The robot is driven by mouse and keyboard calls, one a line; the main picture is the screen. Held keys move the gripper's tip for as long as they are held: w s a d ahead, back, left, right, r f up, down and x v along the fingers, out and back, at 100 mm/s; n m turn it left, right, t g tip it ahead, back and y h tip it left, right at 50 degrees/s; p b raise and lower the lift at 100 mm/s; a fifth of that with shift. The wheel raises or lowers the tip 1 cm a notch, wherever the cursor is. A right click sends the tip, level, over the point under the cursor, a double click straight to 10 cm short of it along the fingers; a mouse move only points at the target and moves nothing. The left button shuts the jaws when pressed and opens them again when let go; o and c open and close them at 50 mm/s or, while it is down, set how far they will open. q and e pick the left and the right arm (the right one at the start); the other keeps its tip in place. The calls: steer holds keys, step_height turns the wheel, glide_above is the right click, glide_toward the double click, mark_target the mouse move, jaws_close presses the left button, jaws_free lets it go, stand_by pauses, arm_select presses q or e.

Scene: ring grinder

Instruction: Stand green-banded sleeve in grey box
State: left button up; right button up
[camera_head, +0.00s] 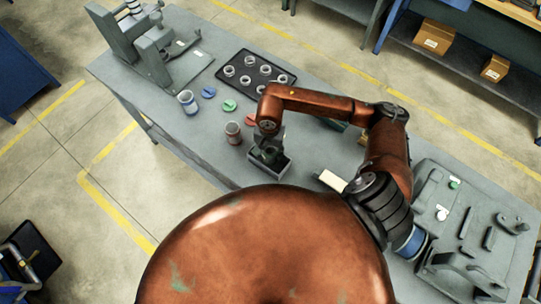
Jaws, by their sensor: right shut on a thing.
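The grey box (279,172) is a small open box on the grey bench, near the middle of the view. My right gripper (268,155) reaches down at its opening, pointing downward. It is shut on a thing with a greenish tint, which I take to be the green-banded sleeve. The fingers and box walls hide most of it, so I cannot tell whether it touches the box floor or how upright it stands. My left gripper is not in view.
A blue-banded sleeve (187,103) and a red-banded sleeve (233,133) stand left of the box. Blue (208,93), green (229,105) and red (250,120) discs lie nearby. A black tray (232,87) holds several rings. Grey machines (150,55) stand at both bench ends.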

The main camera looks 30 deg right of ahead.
steer(key=f+p, duration=0.1)
steer(key=f, duration=0.2)
steer(key=shift+s, duration=0.2)
steer(key=shift+f, duration=0.2)
steer(key=shift+f+b, duration=0.15)
steer(key=shift+b, duration=0.15)
steer(key=o, duration=1.3)
steer(key=shift+r, duration=0.2)
steer(key=shift+w+r, duration=0.1)
steer(key=shift+r, duration=0.2)
step_height(320, 180, up, 11)
steer(key=shift+r+b, duration=0.2)
steer(key=shift+b, duration=0.5)
